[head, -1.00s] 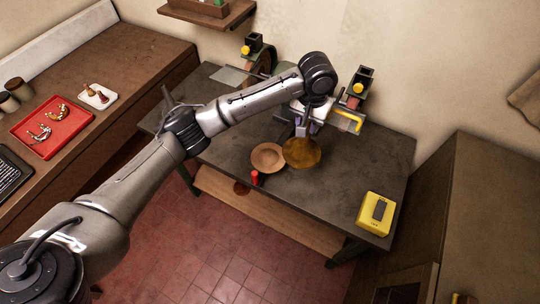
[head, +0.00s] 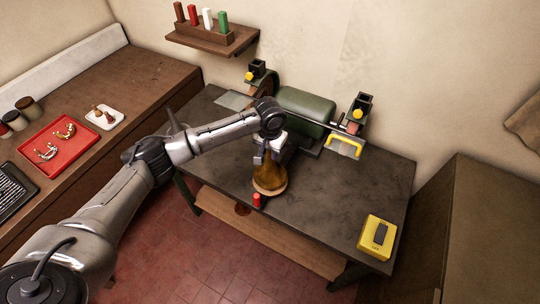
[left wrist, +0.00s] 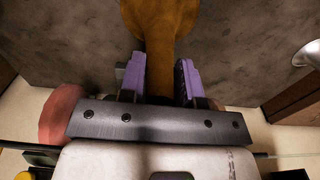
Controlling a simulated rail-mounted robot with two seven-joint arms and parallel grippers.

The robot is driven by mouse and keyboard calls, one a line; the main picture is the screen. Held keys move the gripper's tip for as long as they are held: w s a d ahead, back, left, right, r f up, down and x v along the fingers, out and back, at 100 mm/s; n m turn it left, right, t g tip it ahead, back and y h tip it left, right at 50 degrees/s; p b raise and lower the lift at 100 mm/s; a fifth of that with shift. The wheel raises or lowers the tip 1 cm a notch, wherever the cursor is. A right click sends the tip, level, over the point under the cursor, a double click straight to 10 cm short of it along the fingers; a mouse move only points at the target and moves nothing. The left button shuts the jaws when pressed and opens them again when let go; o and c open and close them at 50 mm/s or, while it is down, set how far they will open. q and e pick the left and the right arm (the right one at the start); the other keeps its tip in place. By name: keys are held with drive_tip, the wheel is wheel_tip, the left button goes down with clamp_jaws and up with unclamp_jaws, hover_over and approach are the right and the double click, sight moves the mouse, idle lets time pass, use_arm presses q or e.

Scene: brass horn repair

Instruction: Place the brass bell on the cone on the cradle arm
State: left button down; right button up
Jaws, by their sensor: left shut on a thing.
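The brass bell (head: 269,174) is in my left gripper (head: 264,153), which is shut on its narrow neck. In the left wrist view the bell (left wrist: 160,25) extends away from my left gripper (left wrist: 160,84), its neck between the two lavender pads. In the head view the bell stands roughly upright, wide end down, over a round tan piece (head: 270,191) near the bench's front edge, which seems to be the cone's base on the cradle. I cannot tell whether the bell touches it. The cone and the cradle arm are hidden. My right gripper is not in view.
A green bench grinder (head: 305,106) stands behind the gripper on the dark bench (head: 345,195). A small red cylinder (head: 256,200) is at the front edge by the bell. A yellow box (head: 377,238) sits front right. The bench between is clear.

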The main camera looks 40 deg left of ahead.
sight(270, 157)
use_arm(q)
drive_tip(key=shift+f, duration=1.5)
drive_tip(key=c, duration=0.8)
unclamp_jaws()
drive_tip(key=shift+f, duration=0.1)
